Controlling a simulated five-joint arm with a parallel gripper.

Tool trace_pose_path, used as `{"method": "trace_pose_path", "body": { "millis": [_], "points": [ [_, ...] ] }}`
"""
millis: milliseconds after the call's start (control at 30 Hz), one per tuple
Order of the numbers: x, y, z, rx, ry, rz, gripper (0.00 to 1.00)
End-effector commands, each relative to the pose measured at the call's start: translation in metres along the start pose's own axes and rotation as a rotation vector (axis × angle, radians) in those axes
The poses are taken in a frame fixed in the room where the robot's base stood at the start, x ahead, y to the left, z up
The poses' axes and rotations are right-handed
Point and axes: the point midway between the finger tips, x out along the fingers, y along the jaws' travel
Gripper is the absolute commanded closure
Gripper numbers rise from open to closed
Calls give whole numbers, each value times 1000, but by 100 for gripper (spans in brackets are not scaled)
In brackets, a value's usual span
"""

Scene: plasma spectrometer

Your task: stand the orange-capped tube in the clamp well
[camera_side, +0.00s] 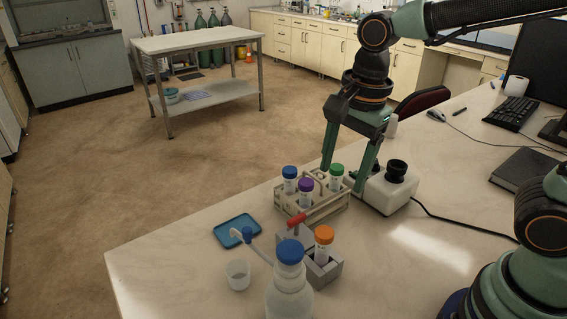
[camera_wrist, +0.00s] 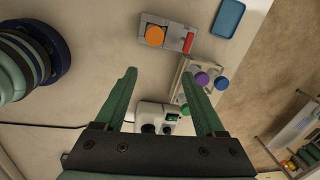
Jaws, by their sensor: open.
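The orange-capped tube (camera_side: 324,236) stands upright in a grey block with a red lever, the clamp well (camera_side: 325,272), at the front of the bench. In the wrist view the orange cap (camera_wrist: 155,35) shows from above on the left part of the clamp block (camera_wrist: 173,37), with the red lever (camera_wrist: 188,43) at its right. The tube's lower end is hidden in the block. My gripper (camera_side: 344,178) is open and empty, pointing down by the rack and the white device, well behind the orange-capped tube. Its two fingers also show in the wrist view (camera_wrist: 158,68).
A rack (camera_side: 322,208) holds tubes with blue, purple and green caps, close to my fingers. A white device (camera_side: 385,191) with a cable stands right of it. A blue-capped bottle (camera_side: 290,290), beaker (camera_side: 238,274) and blue tray (camera_side: 237,230) stand near the clamp.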

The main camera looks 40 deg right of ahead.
Motion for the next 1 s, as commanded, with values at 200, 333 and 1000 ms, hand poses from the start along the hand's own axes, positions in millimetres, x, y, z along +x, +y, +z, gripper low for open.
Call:
{"method": "trace_pose_path", "body": {
  "millis": [200, 333, 1000],
  "points": [
    [-14, 7, -34, -453, 37, -127, 28],
    [-20, 13, -52, -729, 98, -187, 28],
    [-29, 29, -91, -1402, 340, -239, 28]
  ]
}}
